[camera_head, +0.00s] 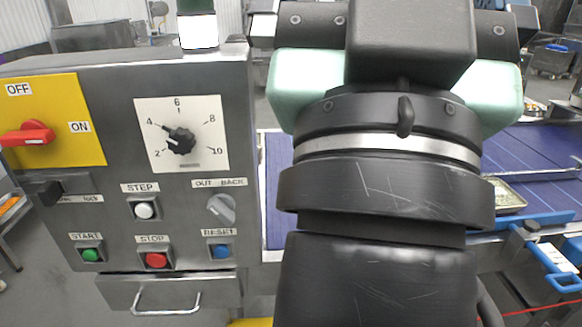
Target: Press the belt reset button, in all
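The blue RESET button (220,251) is at the lower right of the grey control panel (110,200), under its RESET label. Nothing covers it. My gripper (400,40) is seen from behind at the upper middle, right of the panel and apart from the button in the picture. Its dark body and mint-green sides show. Its fingertips are hidden, so I cannot tell whether it is open or shut or holds anything.
The red STOP button (156,260) sits just left of RESET, with green START (91,255) further left. The OUT/BACK knob (222,208) is right above RESET. A drawer handle (166,303) juts out below. A blue belt (535,155) lies behind my arm.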

